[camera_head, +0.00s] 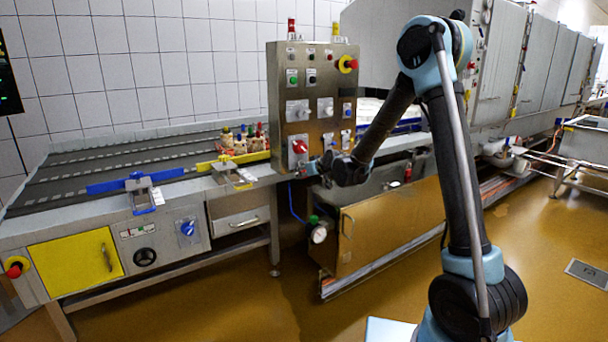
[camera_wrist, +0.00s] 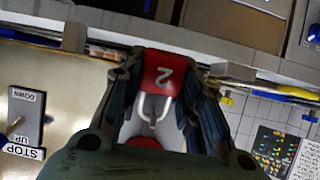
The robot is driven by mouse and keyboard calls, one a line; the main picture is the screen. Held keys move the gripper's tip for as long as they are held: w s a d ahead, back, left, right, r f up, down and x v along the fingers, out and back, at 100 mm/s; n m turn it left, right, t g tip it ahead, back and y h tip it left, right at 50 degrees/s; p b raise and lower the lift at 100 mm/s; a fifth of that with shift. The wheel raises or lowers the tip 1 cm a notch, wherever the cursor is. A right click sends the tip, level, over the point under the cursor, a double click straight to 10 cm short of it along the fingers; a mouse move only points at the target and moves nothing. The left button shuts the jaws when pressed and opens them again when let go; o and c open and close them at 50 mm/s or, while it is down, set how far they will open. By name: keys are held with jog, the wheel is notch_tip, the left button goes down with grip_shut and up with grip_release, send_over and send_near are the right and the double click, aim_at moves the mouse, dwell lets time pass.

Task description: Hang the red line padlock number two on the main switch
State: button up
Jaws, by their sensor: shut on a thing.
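My gripper (camera_head: 309,168) is at the front of the steel control cabinet, low at its right side. In the wrist view my gripper (camera_wrist: 160,110) is shut on a red padlock (camera_wrist: 165,76) with a white number 2. The padlock's metal shackle (camera_wrist: 155,106) shows between the fingers. A red part (camera_wrist: 145,143) shows just beyond the shackle; I cannot tell what it is or whether they touch. A red rotary switch (camera_head: 299,147), which looks like the main switch, is on the lower cabinet front, just above and left of my gripper.
The cabinet (camera_head: 312,75) also carries buttons, white switches and a red emergency stop (camera_head: 348,64). Several small coloured-topped objects (camera_head: 240,141) stand on the conveyor (camera_head: 100,165) to its left. A blue hose and a gauge (camera_head: 319,233) hang below. The floor in front is open.

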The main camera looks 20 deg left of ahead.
dwell(0.4)
jog(key=o, duration=1.2)
jog(key=shift+o, duration=0.2)
